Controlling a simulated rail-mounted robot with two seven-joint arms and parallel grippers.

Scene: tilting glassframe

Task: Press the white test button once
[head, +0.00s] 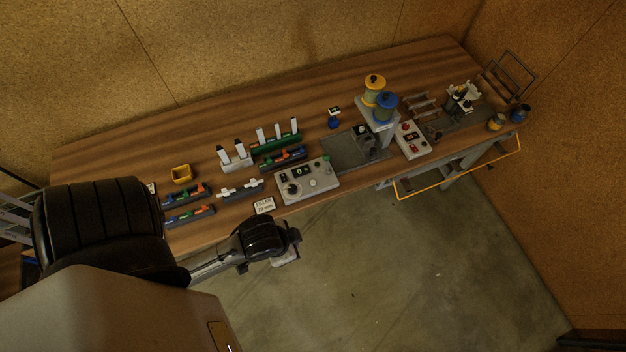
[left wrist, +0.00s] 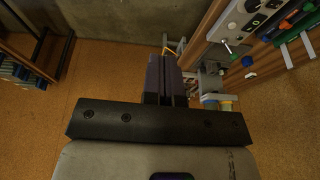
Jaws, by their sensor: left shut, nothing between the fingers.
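A grey control box (head: 320,184) sits at the front edge of the wooden bench in the head view. It carries a black knob (head: 292,188), a small dark display and several small controls, including a pale round button (head: 313,183). The box also shows at the upper right of the left wrist view (left wrist: 218,32); which pale control is the test button I cannot tell. My left gripper (head: 287,257) hangs in front of the bench edge, below the box in the picture and apart from it. Its dark fingers (left wrist: 165,65) are shut and empty. My right gripper is not in view.
A two-canister stand (head: 378,120) and a second box with red controls (head: 411,141) stand to the right. A yellow rail (head: 460,175) juts out at the front right. Floor before the bench is clear.

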